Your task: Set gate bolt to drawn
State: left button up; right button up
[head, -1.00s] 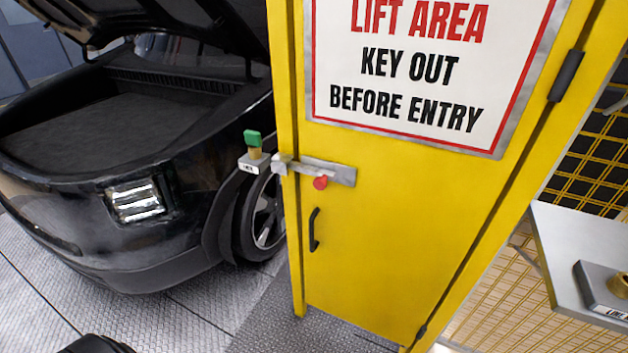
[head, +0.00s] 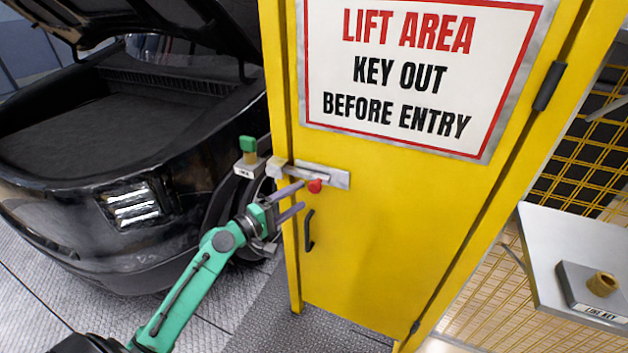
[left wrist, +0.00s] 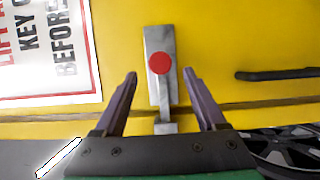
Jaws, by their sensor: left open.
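The gate bolt (head: 328,178) is a grey metal bar on the yellow gate (head: 370,240), with a red knob (head: 315,186). Its left end sits at the bracket by the gate's left edge. My left gripper (head: 297,197) is open and in front of the bolt, its fingertips close to the red knob. In the left wrist view the red knob (left wrist: 159,63) shows just beyond and between the two fingers, with nothing held. Whether a fingertip touches the knob I cannot tell. My right gripper is not in view.
A black handle (head: 309,230) is on the gate below the bolt. A green-topped key (head: 248,146) stands on a small block left of the gate post. A black car (head: 110,220) is at the left. A shelf with a brass key socket (head: 601,284) is at the right.

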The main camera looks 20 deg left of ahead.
aim_at(312, 189)
pick_arm(q)
jog(key=p+x, duration=0.1)
jog(key=x, duration=0.5)
jog(key=shift+w+d, duration=0.15)
jog(key=shift+w, duration=0.1)
grip_shut()
dwell(1.0)
